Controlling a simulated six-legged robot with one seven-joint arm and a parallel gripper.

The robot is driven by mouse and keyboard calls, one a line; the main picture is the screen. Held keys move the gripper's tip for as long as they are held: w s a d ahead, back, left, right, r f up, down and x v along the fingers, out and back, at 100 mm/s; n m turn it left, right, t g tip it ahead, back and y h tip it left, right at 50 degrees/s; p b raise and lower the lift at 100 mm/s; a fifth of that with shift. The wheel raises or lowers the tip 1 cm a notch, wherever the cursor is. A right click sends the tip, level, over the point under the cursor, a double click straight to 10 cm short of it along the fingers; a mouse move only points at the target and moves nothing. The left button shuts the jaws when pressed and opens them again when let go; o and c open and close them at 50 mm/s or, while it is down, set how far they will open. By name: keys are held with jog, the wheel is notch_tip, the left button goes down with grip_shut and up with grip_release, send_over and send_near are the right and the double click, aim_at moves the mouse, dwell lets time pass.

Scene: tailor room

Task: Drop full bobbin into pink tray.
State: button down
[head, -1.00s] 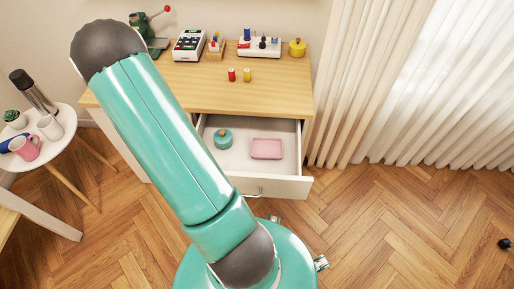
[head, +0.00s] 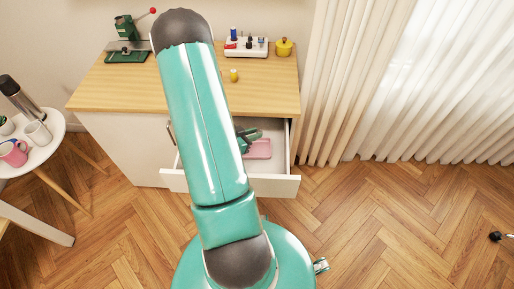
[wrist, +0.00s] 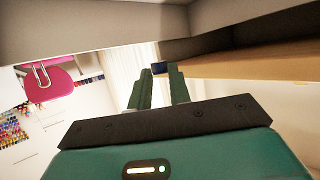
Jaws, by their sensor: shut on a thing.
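The pink tray (head: 259,151) lies in the open drawer, its left part covered by my arm and gripper. My gripper (head: 252,133) is in or just above the drawer, over the back left of the tray in the picture. In the wrist view my gripper (wrist: 159,72) has its two green fingers shut on a small dark blue thing, the bobbin (wrist: 160,67), at the tips. The bobbin cannot be made out in the head view. The tray does not show in the wrist view.
The open drawer (head: 283,184) has raised walls around the tray. On the wooden tabletop (head: 140,90) stand a yellow spool (head: 234,75), a spool rack (head: 246,48) and a yellow pot (head: 284,47). A round side table (head: 42,152) with mugs is at the left.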

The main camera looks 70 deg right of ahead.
jog(key=shift+f, duration=2.25)
jog(key=c, duration=1.2)
grip_release()
jog(key=v, duration=0.7)
jog(key=shift+a, duration=0.2)
jog(key=shift+w+r, duration=0.15)
jog(key=shift+w, duration=0.05)
